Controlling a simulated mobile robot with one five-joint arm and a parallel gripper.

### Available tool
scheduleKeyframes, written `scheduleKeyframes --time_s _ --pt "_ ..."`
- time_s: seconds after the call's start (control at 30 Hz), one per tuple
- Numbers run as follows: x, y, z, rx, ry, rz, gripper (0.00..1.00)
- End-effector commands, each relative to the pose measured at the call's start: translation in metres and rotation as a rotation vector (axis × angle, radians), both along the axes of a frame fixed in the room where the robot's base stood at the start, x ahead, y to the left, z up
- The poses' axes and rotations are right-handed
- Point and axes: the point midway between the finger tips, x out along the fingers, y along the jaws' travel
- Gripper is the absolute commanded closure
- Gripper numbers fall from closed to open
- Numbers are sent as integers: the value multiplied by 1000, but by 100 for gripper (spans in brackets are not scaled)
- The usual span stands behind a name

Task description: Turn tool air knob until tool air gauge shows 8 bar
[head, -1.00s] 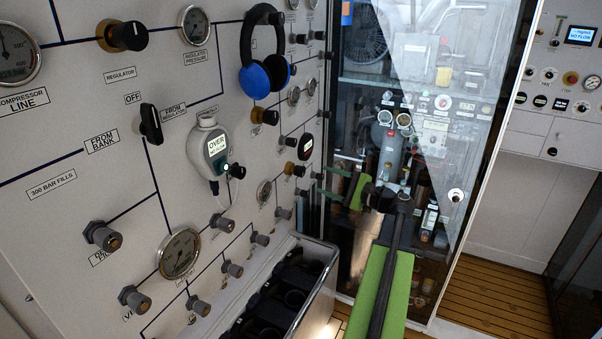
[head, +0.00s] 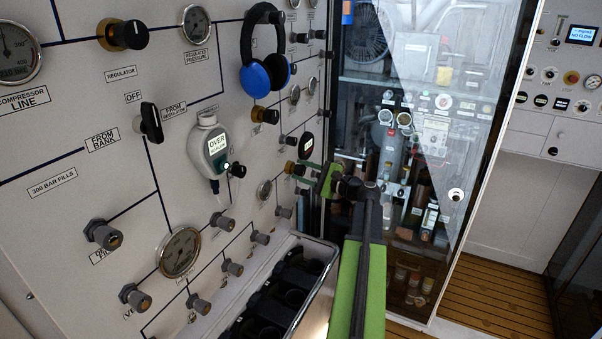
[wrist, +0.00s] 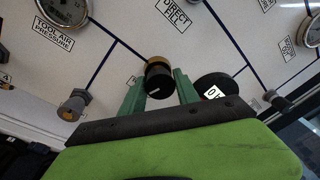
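The tool air knob (wrist: 158,80), black with a brass collar, sits on the panel; in the head view it (head: 292,168) is just left of my gripper (head: 314,177). In the wrist view my gripper (wrist: 160,88) has its two green fingers apart, one on each side of the knob. A narrow gap seems to show on each side; firm contact is not visible. The tool air gauge (wrist: 65,8) is cut off at the top left above its "TOOL AIR PRESSURE" label.
A black oval display (wrist: 215,86) sticks out close to the right finger. A grey fitting (wrist: 73,105) is at lower left. Blue headphones (head: 265,62) hang above. A black bin with a grey rim (head: 318,243) stands below, and a glass cabinet (head: 425,150) is at right.

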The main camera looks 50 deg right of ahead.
Motion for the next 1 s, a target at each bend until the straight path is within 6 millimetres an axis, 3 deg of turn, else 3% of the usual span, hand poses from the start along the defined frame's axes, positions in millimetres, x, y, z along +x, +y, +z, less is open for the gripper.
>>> scheduleKeyframes --time_s 0.03,0.27,0.77,0.8,0.93,1.0 --pt "0 0 0 0 0 0 70" --pt "-1 0 0 0 1 1 100" --pt "-1 0 -1 -101 -27 4 100" --pt "-1 0 -1 -101 -27 4 62" --pt "-1 0 -1 -101 -27 2 45" --pt "-1 -1 -1 -100 -27 2 44"
